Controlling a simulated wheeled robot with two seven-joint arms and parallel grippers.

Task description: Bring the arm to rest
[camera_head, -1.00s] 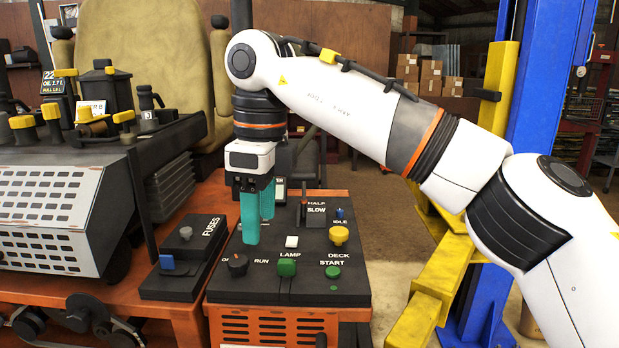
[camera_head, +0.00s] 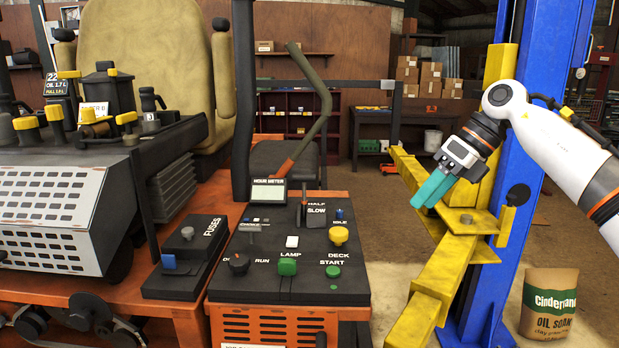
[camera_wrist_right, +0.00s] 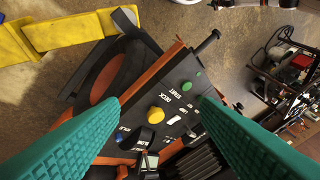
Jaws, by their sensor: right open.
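My right gripper (camera_head: 431,190) has teal fingers and hangs in the air at the right of the head view, in front of the yellow lift arm and blue post. It is open and empty. Its white arm comes in from the right edge. In the right wrist view its two fingers (camera_wrist_right: 160,110) stand wide apart, with the mower's control panel (camera_wrist_right: 165,110) seen below between them. In the head view the panel (camera_head: 225,285) stands clear of the gripper, to its left. My left gripper is not in view.
The blue lift post (camera_head: 519,170) and yellow lift arm (camera_head: 445,275) stand close behind and below the gripper. A fuse box (camera_head: 185,255) sits left of the panel. A paper sack (camera_head: 549,305) stands on the floor at the lower right. Open floor lies behind.

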